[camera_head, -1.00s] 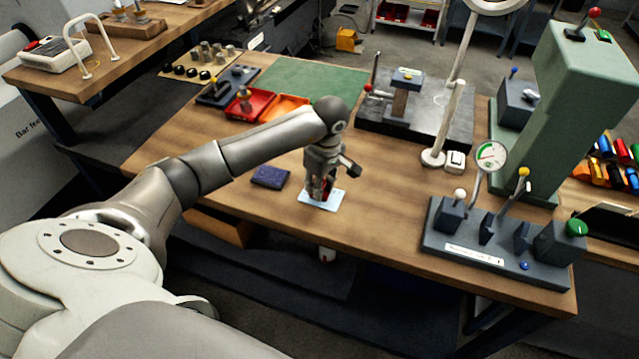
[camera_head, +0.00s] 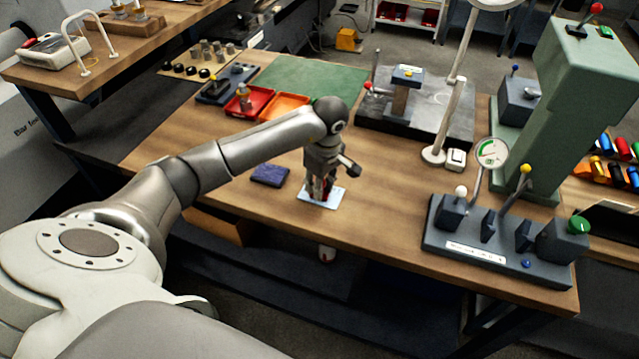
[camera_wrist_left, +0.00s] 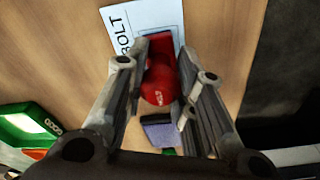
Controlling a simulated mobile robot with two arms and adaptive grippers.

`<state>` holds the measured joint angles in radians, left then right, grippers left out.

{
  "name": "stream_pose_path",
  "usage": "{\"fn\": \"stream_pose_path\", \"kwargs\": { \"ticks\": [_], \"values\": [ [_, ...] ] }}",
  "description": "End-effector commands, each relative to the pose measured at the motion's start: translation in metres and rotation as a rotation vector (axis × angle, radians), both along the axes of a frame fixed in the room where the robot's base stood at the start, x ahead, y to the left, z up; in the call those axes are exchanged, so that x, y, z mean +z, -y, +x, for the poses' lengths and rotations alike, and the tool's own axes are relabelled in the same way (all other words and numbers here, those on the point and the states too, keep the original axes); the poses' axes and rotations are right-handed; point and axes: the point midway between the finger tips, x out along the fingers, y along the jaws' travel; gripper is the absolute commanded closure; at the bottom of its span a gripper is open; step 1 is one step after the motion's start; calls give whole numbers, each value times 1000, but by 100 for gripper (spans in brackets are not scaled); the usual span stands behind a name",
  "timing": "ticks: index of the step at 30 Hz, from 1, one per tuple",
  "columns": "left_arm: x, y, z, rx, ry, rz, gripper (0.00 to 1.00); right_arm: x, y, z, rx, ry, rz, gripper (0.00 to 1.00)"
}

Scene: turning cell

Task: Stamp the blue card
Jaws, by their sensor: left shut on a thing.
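The light blue card (camera_head: 333,198) lies flat on the wooden table near its front edge. My left gripper (camera_head: 320,192) points down over the card, shut on a red stamp. A dark blue pad (camera_head: 270,175) lies to the left of the card. My right gripper is not in view.
A grey fixture with levers and a dial (camera_head: 492,245) stands at the right front. Behind are a lamp post (camera_head: 448,125), a dark plate (camera_head: 372,130), and red (camera_head: 250,103) and orange (camera_head: 284,107) trays.

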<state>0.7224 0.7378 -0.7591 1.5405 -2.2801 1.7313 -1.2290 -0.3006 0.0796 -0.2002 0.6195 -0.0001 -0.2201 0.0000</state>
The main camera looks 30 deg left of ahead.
Motion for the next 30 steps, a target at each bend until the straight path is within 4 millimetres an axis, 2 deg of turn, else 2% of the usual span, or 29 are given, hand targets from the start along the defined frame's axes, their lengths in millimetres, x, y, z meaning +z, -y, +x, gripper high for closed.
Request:
{"fn": "stream_pose_path", "kwargs": {
  "ticks": [30],
  "values": [
    [-4,0,-2,0,-6,1,91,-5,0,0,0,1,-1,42]
  ]
}}
